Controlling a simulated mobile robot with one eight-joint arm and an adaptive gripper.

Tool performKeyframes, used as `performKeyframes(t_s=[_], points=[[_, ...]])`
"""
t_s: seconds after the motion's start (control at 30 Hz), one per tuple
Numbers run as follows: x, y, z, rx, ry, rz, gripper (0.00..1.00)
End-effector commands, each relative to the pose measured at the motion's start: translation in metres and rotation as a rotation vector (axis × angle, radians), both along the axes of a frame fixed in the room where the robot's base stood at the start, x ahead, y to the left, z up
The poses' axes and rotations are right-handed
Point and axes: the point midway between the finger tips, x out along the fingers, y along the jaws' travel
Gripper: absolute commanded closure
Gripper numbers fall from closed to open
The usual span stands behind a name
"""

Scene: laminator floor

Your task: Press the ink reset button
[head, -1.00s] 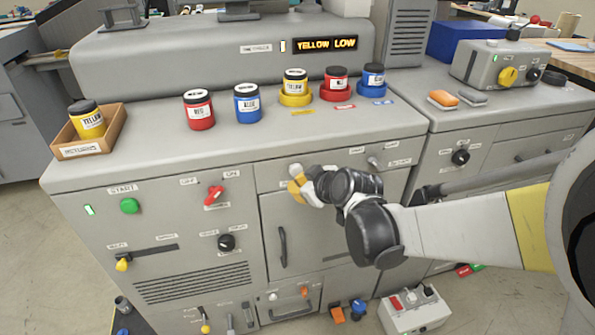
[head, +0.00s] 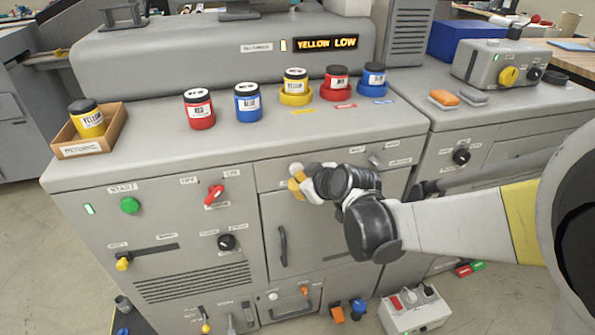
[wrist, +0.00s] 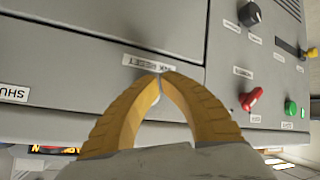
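In the head view my gripper (head: 294,183) is at the upper front panel of the machine (head: 150,220). I cannot tell whether the tips touch the panel. The display (head: 327,44) reads "YELLOW LOW".
A red knob (head: 215,193) and a green start button (head: 130,205) are left of my gripper. A lever (head: 375,162) is close on its right. Ink jars, including a yellow one (head: 295,82) in a yellow ring, stand on top. A door handle (head: 282,246) is below.

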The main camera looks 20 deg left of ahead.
Motion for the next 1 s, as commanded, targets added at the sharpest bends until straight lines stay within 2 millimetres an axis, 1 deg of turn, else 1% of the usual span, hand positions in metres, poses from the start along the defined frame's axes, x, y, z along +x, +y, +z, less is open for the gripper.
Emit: performKeyframes(t_s=[0.4,1.0], points=[[0.0006,0.0005,0.0001,0.000,0.000,0.000,1.00],[0.0068,0.0043,0.0002,0.000,0.000,0.000,1.00]])
